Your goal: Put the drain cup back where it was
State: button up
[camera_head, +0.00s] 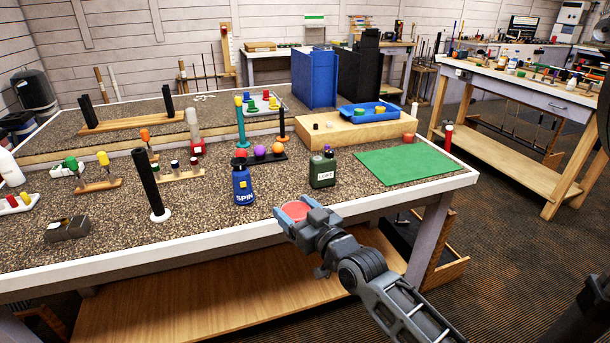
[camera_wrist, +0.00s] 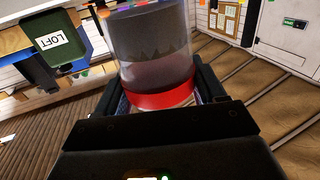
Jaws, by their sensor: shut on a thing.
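My gripper (camera_head: 292,210) is at the front edge of the near workbench, to the right of the blue bottle and below the green LOFT bottle. It is shut on a round cup with a red band (camera_head: 297,211), which I take for the drain cup. In the wrist view the cup (camera_wrist: 152,48) is see-through grey, with its red band between the fingers. The head view shows mainly its red end; my gripper hides part of it.
The near workbench (camera_head: 110,255) holds a blue bottle (camera_head: 242,185), a green LOFT bottle (camera_head: 322,170), a dark upright post (camera_head: 150,185) and a rack with coloured balls (camera_head: 262,154). The green mat (camera_head: 415,165) is bare. A small red item (camera_head: 409,138) stands behind it.

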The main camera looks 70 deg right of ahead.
jog(key=w+a+f+n+t+y, duration=0.1)
jog(key=w+a+f+n+y, duration=0.1)
jog(key=a+f, duration=0.4)
jog(key=w+a+f+n+t+y, duration=0.1)
jog(key=w+a+f+y, duration=0.3)
jog(key=a, duration=1.1)
jog(key=w+a+f+n+y, duration=0.3)
jog(key=w+a+f, duration=0.1)
jog(key=a+f, duration=0.4)
jog(key=shift+w+a+t+y, duration=0.3)
jog(key=shift+a+t, duration=0.1)
jog(key=shift+a, duration=0.8)
jog(key=shift+d, duration=0.1)
